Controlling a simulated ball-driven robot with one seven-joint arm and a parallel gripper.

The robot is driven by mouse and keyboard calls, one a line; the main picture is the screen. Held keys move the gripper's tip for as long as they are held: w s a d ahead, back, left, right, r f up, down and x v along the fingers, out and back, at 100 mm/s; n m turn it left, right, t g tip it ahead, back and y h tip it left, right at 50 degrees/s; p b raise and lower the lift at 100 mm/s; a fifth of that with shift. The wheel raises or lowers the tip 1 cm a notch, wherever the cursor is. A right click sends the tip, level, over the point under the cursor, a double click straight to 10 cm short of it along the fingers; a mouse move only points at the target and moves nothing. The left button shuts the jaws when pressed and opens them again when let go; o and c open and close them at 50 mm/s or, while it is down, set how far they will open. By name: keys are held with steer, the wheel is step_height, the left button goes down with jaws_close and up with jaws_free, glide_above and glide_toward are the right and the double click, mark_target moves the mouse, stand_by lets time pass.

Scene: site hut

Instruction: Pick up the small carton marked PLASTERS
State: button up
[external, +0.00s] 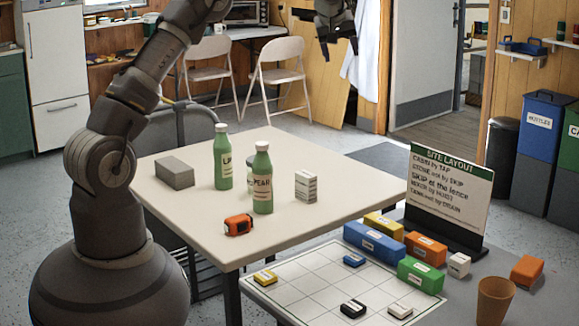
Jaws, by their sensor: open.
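A small white carton (306,186) with dark print stands upright on the cream table (285,235), right of the bottles. Its lettering is too small to read, so I cannot tell whether it says PLASTERS. My gripper (339,54) is open and empty, high in the air near the top edge of the view. It is well above the tabletop and apart from everything on it.
Two green bottles, one (223,160) and another marked PEAR (262,180), stand left of the carton; something partly hidden is behind the latter. A grey block (174,173) and an orange device (238,225) lie nearby. A sign (448,192) and coloured blocks occupy the lower right table.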

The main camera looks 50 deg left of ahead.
mark_target(307, 174)
steer(key=a+f+n+g, duration=0.2)
steer(key=a+f, duration=0.1)
steer(key=f, duration=0.8)
steer(key=s+a+f+n+g+y, duration=0.1)
steer(key=a+f+n+g, duration=0.1)
steer(key=f, duration=0.9)
steer(key=a+f+n+g, duration=0.2)
steer(key=a+f+n, duration=0.1)
steer(key=f, duration=0.8)
steer(key=shift+s+a+f+n+b, duration=0.2)
steer(key=shift+a+n+b, duration=0.1)
steer(key=shift+a+b, duration=0.15)
steer(key=b+x, duration=0.3)
steer(key=x, duration=0.4)
steer(key=shift+s+f, duration=0.15)
steer(key=shift+f, duration=0.1)
steer(key=shift+r, duration=0.15)
steer(key=c, duration=1)
